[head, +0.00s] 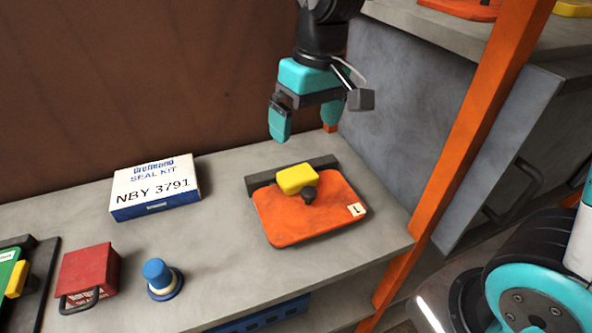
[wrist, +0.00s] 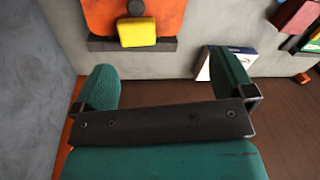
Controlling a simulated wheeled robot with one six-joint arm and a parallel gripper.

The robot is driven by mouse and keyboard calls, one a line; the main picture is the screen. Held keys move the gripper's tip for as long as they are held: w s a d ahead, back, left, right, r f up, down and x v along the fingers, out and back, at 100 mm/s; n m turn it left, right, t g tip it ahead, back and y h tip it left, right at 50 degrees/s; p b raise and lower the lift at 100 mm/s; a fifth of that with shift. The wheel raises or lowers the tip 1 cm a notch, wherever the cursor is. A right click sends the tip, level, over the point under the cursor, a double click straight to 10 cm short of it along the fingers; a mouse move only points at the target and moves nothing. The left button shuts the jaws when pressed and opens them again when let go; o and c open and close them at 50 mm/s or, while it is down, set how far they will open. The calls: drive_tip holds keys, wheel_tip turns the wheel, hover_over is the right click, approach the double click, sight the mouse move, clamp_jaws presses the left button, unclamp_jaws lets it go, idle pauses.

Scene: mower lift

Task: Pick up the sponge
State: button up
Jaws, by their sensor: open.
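A yellow block (head: 296,178), the likeliest sponge in view, rests on an orange plate (head: 290,225) on the grey bench. A dark round knob (head: 309,194) sits against its front. My gripper (head: 308,118) is open and empty, above and behind the block, apart from it. In the wrist view, my gripper (wrist: 167,80) has its teal fingers spread. The yellow block (wrist: 137,32) and orange plate (wrist: 178,14) show beyond them at the top. I cannot tell if the block is loose or part of the plate.
A white and blue seal kit box (head: 156,190) lies at the back left. A red box (head: 88,272), a blue knob (head: 158,275) and a green plate (head: 10,272) are to the left. An orange post (head: 465,130) and grey cabinet (head: 498,165) bound the right side. The middle bench is clear.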

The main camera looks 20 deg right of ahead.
drive_tip(key=w+d+f+m+h+p, duration=0.1)
drive_tip(key=w+d+f+m+h, duration=0.15)
drive_tip(key=w, duration=0.65)
drive_tip(key=p, duration=0.3)
hover_over(298, 174)
drive_tip(key=shift+y, duration=0.45)
drive_tip(key=f, duration=1.1)
drive_tip(key=shift+w+d+f, duration=0.1)
drive_tip(key=shift+w+f, duration=0.15)
drive_tip(key=shift+s+f+p, duration=0.1)
drive_tip(key=shift+f+p, duration=0.7)
drive_tip(key=shift+f, duration=0.05)
drive_tip(key=shift+f+p, duration=0.9)
drive_tip(key=shift+f, duration=1.2)
drive_tip(key=shift+c, duration=0.2)
drive_tip(key=c, duration=0.7)
drive_tip(key=shift+o, duration=0.2)
